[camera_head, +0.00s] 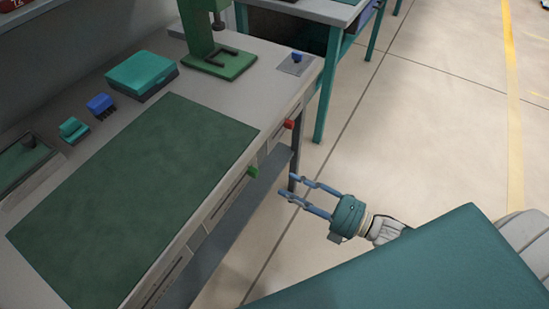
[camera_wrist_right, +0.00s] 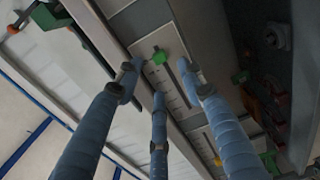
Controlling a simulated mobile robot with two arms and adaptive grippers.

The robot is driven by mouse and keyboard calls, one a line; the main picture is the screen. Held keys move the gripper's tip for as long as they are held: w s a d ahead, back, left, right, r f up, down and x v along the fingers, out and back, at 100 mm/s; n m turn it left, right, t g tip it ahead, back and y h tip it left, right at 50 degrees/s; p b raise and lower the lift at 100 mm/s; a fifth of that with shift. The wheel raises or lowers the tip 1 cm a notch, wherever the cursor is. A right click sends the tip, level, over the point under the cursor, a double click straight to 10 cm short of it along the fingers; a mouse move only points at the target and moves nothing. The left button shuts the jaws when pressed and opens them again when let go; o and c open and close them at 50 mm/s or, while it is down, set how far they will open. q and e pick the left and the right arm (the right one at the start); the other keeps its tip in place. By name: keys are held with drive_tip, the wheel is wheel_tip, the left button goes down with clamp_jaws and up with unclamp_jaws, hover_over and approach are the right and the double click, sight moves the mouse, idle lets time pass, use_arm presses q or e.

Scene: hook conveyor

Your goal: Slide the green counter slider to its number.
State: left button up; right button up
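The green counter slider (camera_head: 253,172) is a small green knob on the front edge of the workbench. It also shows in the right wrist view (camera_wrist_right: 158,57), beside a dark slot on a pale plate with tick marks. The numbers are too small to read. My right gripper (camera_head: 289,186) is in front of the bench edge, to the right of the green slider and apart from it. Its blue-grey fingers are spread and empty; in the wrist view the fingertips (camera_wrist_right: 160,86) point toward the plate, with the slider beyond them. My left gripper is out of view.
A red slider (camera_head: 289,124) sits farther along the same edge. The bench carries a green mat (camera_head: 140,175), a teal box (camera_head: 142,72) and a green press (camera_head: 220,62). A second table (camera_head: 310,8) stands behind. The floor (camera_head: 420,130) at right is clear.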

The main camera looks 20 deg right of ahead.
sight(257, 174)
drive_tip(key=x, duration=0.6)
drive_tip(key=shift+s+a+r+p, duration=0.3)
drive_tip(key=shift+r, duration=0.1)
drive_tip(key=x, duration=0.2)
drive_tip(key=shift+w+a+f, duration=0.15)
drive_tip(key=shift+w+f, duration=0.05)
drive_tip(key=shift+w, duration=0.15)
drive_tip(key=shift+w+a, duration=0.45)
drive_tip(key=shift+w, duration=0.05)
drive_tip(key=shift+w+a, duration=0.1)
drive_tip(key=c, duration=0.8)
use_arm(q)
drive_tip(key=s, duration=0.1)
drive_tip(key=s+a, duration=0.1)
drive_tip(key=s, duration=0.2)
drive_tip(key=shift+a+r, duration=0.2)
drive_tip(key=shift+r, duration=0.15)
use_arm(e)
clamp_jaws()
